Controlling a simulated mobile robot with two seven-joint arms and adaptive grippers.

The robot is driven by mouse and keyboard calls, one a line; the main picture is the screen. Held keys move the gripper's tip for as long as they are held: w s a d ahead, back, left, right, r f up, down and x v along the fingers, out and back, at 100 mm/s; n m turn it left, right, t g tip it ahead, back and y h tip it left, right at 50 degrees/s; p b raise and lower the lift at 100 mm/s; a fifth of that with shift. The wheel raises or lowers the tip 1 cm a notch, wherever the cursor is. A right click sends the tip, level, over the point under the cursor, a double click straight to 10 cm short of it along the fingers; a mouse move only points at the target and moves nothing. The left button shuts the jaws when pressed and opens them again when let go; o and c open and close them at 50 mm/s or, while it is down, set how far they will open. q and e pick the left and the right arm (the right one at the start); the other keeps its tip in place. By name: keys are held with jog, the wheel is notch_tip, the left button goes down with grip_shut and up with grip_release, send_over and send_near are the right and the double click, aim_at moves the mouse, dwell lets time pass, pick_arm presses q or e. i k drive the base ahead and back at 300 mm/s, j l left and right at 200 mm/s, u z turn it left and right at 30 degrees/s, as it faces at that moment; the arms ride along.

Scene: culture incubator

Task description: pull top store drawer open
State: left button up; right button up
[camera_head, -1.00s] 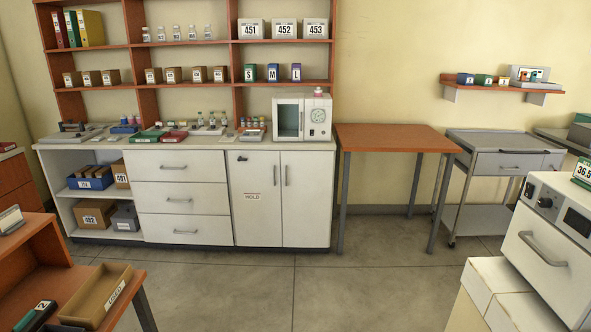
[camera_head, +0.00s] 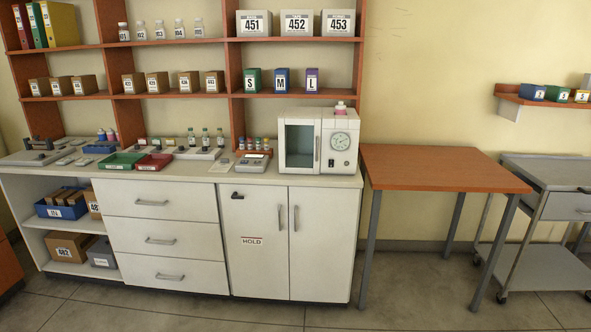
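A white three-drawer unit stands under the counter in the head view. Its top drawer (camera_head: 156,201) is closed, flush with the cabinet front, with a grey bar handle (camera_head: 151,203) across it. The middle drawer (camera_head: 162,239) and bottom drawer (camera_head: 172,273) below it are also closed. Neither of my grippers shows in the view.
A cupboard (camera_head: 262,263) marked HOLD, with two closed doors, adjoins the drawers. Open shelves with boxes (camera_head: 72,245) are at left. An incubator-like box (camera_head: 318,140) stands on the counter (camera_head: 215,174). An orange-topped table (camera_head: 440,168) and grey cart (camera_head: 550,180) stand right. The near floor is clear.

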aim_at(197, 202)
jog(key=i+l+u, duration=0.2)
jog(key=i, duration=0.4)
jog(key=i+u, duration=0.25)
jog(key=i, duration=0.3)
